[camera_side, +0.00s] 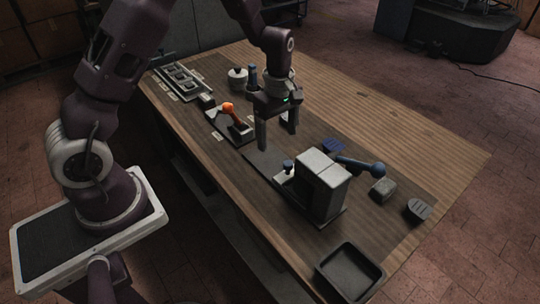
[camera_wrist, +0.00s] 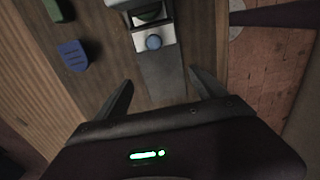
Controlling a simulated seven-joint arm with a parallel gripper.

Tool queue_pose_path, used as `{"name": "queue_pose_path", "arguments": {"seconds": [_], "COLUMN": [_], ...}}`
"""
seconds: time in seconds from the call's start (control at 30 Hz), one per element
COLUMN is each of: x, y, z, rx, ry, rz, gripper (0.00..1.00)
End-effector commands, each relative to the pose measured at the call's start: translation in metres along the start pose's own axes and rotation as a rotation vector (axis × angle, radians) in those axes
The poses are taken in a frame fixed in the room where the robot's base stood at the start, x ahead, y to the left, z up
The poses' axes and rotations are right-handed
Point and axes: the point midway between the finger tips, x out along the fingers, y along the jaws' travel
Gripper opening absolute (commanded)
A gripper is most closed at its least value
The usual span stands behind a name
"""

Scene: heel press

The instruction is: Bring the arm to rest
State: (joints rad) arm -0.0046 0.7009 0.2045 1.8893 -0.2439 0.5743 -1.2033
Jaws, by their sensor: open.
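My gripper (camera_side: 277,132) is open and empty, pointing down above the dark work mat on the wooden table (camera_side: 400,145). In the wrist view my gripper (camera_wrist: 162,88) has its two fingers spread apart with nothing between them. In the wrist view the front of the press (camera_wrist: 150,12) and a round blue-grey knob (camera_wrist: 153,42) show ahead of the fingers.
An orange-handled lever device (camera_side: 230,110) stands left of my gripper. A white lidded pot (camera_side: 238,78), a slotted tray (camera_side: 180,80), a grey block (camera_side: 383,188), a dark ribbed piece (camera_side: 418,209) and a blue piece (camera_side: 333,146) are around. An empty black bin (camera_side: 349,273) sits at the near corner.

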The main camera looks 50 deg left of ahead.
Motion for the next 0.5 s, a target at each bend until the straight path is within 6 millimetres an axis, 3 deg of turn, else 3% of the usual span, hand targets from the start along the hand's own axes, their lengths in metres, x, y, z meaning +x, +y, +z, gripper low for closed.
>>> {"name": "queue_pose_path", "arguments": {"seconds": [0.33,0.37,0.43,0.5], "x": [-0.013,-0.022,-0.059,-0.108], "y": [-0.001,-0.003,-0.012,-0.033], "z": [0.002,0.004,0.013,0.026], "rx": [0.022,0.047,0.162,0.344], "ry": [-0.003,-0.007,-0.018,-0.020], "rz": [0.010,0.020,0.066,0.132], "gripper": [0.80,0.80,0.80,0.80]}}
